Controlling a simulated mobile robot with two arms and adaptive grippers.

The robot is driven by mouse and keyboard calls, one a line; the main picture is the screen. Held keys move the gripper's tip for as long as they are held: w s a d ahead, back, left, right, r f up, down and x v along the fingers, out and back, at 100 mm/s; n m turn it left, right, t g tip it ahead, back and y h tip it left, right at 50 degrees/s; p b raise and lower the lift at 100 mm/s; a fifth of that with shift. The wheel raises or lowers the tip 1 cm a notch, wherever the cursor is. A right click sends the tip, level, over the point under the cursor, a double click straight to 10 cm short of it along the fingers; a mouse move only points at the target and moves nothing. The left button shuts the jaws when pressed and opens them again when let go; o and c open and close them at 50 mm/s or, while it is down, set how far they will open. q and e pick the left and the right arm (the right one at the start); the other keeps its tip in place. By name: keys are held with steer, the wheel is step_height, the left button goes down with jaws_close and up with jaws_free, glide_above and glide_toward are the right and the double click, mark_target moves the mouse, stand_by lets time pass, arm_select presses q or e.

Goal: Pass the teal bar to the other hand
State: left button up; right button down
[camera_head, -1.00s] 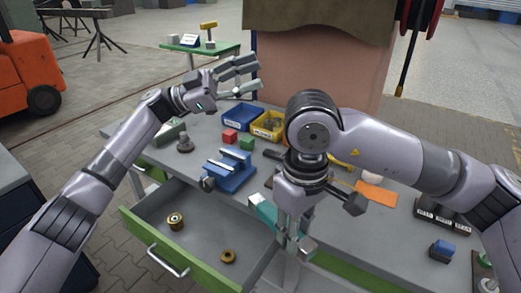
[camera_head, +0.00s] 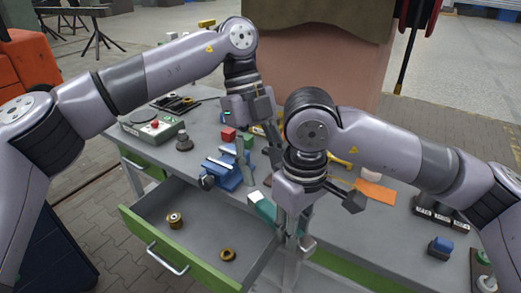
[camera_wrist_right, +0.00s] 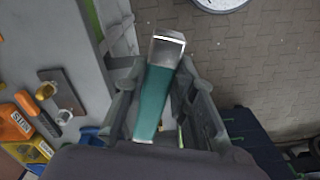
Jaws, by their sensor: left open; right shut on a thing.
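The teal bar (camera_head: 262,208) is held by my right gripper (camera_head: 292,238) over the front edge of the workbench, beside the open drawer. In the right wrist view the bar (camera_wrist_right: 153,100) lies between the two fingers, with a bare silver end (camera_wrist_right: 168,46) sticking out past them. In the head view the gripper hides part of the bar. My left gripper (camera_head: 260,155) is open and empty, pointing down over the bench near the blue vise (camera_head: 232,172). It is higher than the right gripper, to its upper left, and apart from the bar.
The open drawer (camera_head: 200,222) holds two brass-coloured parts (camera_head: 175,221). A red block (camera_head: 228,134), a control box (camera_head: 152,127) and an orange sheet (camera_head: 376,192) lie on the bench. The right wrist view shows an orange bin (camera_wrist_right: 14,124) at the left.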

mark_target(274, 208)
arm_select(q)
steer(key=x, duration=0.9)
steer(key=shift+d, duration=0.1)
jaws_close()
arm_select(e)
steer(key=shift+a, duration=0.1)
steer(key=c, duration=1.5)
jaws_free()
steer(key=shift+c, duration=0.2)
steer(key=o, duration=0.3)
